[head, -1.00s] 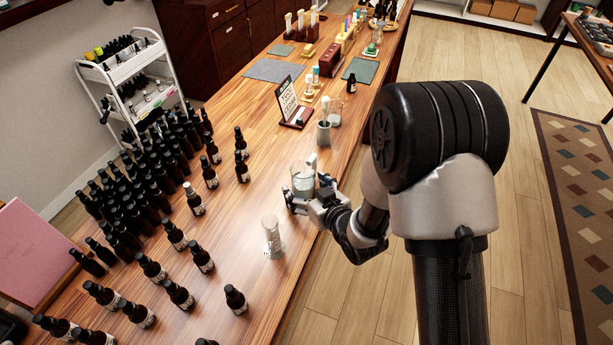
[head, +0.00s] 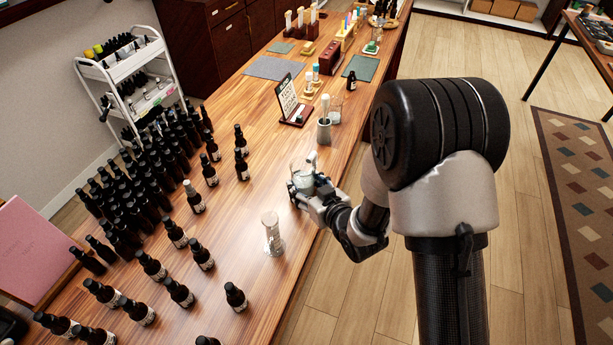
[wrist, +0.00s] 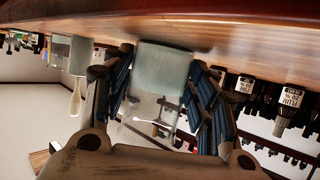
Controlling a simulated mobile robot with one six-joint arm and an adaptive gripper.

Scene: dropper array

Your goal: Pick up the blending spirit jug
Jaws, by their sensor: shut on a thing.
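The blending spirit jug (head: 301,178) is a clear glass vessel near the right edge of the long wooden table in the head view. It is partly hidden by my gripper (head: 303,188). In the wrist view, where the table appears at the top, the jug (wrist: 160,85) stands between the two dark ribbed fingers of my gripper (wrist: 158,88). The fingers are shut on its sides. Its base end looks pale and cloudy and the rest is clear. The base is close to the tabletop; I cannot tell whether it touches.
A clear glass cylinder (head: 272,233) stands nearer on the table. A grey cup (head: 324,131), a glass beaker (head: 336,110) and a sign (head: 288,100) stand beyond the jug. Many dark bottles (head: 130,190) crowd the left. Bare wood (head: 262,195) lies left of the jug.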

